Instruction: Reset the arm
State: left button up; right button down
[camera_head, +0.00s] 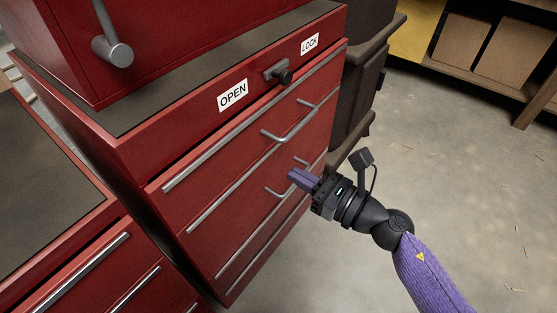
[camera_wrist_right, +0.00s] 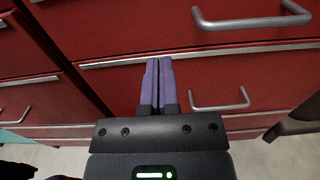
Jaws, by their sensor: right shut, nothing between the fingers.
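My right arm (camera_head: 429,275) comes in from the lower right with a purple sleeve. Its gripper (camera_head: 294,177) is in front of the red drawer cabinet (camera_head: 200,170), near the lower drawer handles. In the right wrist view the two purple fingers (camera_wrist_right: 158,62) lie side by side, shut and empty. They point at the cabinet's drawer fronts, between a lower handle (camera_wrist_right: 220,100) and the left part of the cabinet. I cannot tell the exact gap to the cabinet. My left gripper is not in view.
The cabinet has a black knob (camera_head: 283,75) between the OPEN label (camera_head: 233,95) and the LOCK label (camera_head: 310,44). Drawer handles (camera_head: 290,128) stick out of its front. Dark stacked cases (camera_head: 355,95) stand beside it. Concrete floor (camera_head: 460,150) is open on the right.

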jog(key=s+d+f+m+t+h+p, duration=0.35)
jog(key=d+f+m+h, duration=0.5)
jog(key=m, duration=0.85)
jog(key=s+d+f+m+g+h+p, duration=0.45)
jog(key=s+d+f+m, duration=0.35)
jog(key=s+f+m, duration=0.45)
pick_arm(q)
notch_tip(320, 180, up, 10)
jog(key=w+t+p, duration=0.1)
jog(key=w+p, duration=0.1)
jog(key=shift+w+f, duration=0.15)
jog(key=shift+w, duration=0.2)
pick_arm(e)
jog(key=s+d+f+m+g+h, duration=0.1)
jog(key=s+f+m+g, duration=0.1)
jog(key=s+m, duration=0.3)
jog(key=s+f+m+g+h, duration=0.1)
jog(key=s+f+m+g, duration=0.2)
jog(key=s, duration=1.1)
jog(key=s+d+f+m+g, duration=0.1)
jog(key=s+f+m+g, duration=0.2)
jog(key=s+m, duration=0.4)
jog(key=s+g, duration=0.1)
jog(key=s, duration=0.1)
jog(key=shift+s+d+g+h, duration=0.3)
jog(key=shift+h, duration=0.1)
jog(key=shift+w, duration=0.1)
